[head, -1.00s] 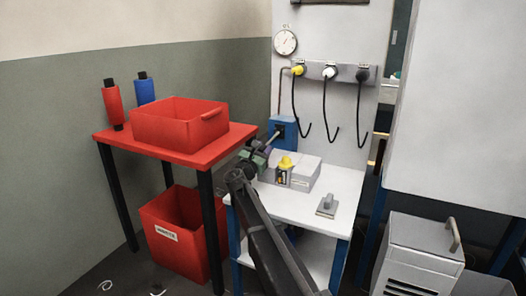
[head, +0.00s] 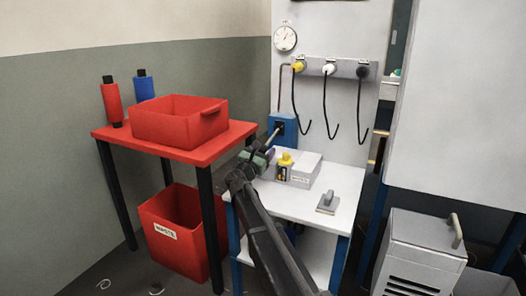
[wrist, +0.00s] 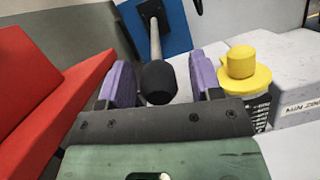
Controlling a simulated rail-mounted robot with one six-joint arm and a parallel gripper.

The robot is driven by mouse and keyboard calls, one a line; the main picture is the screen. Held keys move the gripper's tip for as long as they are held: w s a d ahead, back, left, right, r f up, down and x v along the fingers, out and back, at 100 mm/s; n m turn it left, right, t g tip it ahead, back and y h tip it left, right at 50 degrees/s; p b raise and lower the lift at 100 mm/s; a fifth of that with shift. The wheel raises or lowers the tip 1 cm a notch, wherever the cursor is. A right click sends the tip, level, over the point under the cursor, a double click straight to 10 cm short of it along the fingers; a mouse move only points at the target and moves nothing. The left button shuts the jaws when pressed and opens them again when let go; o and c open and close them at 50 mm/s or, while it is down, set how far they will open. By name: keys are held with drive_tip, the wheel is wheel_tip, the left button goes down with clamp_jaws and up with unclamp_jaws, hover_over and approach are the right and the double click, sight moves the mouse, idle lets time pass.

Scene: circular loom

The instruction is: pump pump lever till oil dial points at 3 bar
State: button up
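The pump is a blue box (head: 289,127) at the foot of the white panel. Its pump lever is a grey rod with a black knob (wrist: 160,82), sticking out toward me in the wrist view. My gripper (wrist: 161,82) is open, with one purple finger on each side of the knob and a gap on both sides. In the head view my gripper (head: 262,154) is near the lever's end, partly hidden by my arm. The oil dial (head: 285,37) is a round white gauge high on the panel; its reading is too small to tell.
A yellow-capped bottle (wrist: 240,75) stands close right of my gripper, beside a grey box (head: 306,169) on the white table (head: 335,187). A red table (head: 215,150) with a red bin (head: 180,122) is close on the left. Black cables hang from the panel.

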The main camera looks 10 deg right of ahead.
drive_tip(key=b+v, duration=0.3)
drive_tip(key=v, duration=0.8)
drive_tip(key=shift+w, duration=0.1)
